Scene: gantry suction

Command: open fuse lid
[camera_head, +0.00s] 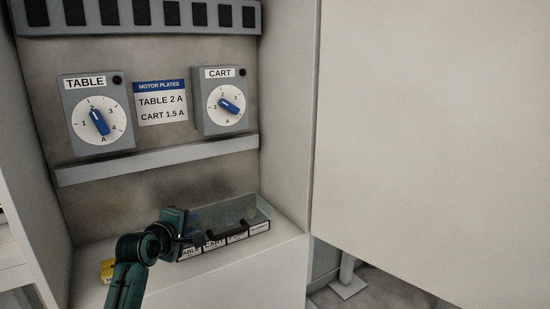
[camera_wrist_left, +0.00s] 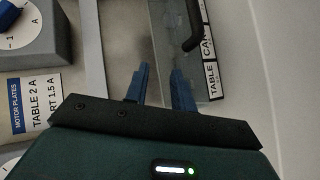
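The fuse box (camera_head: 262,226) sits on the ledge at the bottom of the cabinet, with a clear lid (camera_head: 235,211) that looks closed. Its front carries white labels, among them TABLE and CART. A black handle (camera_head: 243,226) is at the lid's front; it also shows in the left wrist view (camera_wrist_left: 193,32). My left gripper (camera_head: 190,240) is at the box's left end, by the TABLE label. In the left wrist view its two blue fingers (camera_wrist_left: 161,82) are apart, with nothing clearly held between them and the handle beyond their tips. My right gripper is not in view.
Above are the TABLE dial (camera_head: 98,120), the CART dial (camera_head: 226,104) and the MOTOR PLATES sign (camera_head: 161,103). A grey rail (camera_head: 160,160) crosses above the box. The cabinet side wall (camera_head: 290,120) stands close on the right. A yellow item (camera_head: 107,270) is partly hidden by my arm.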

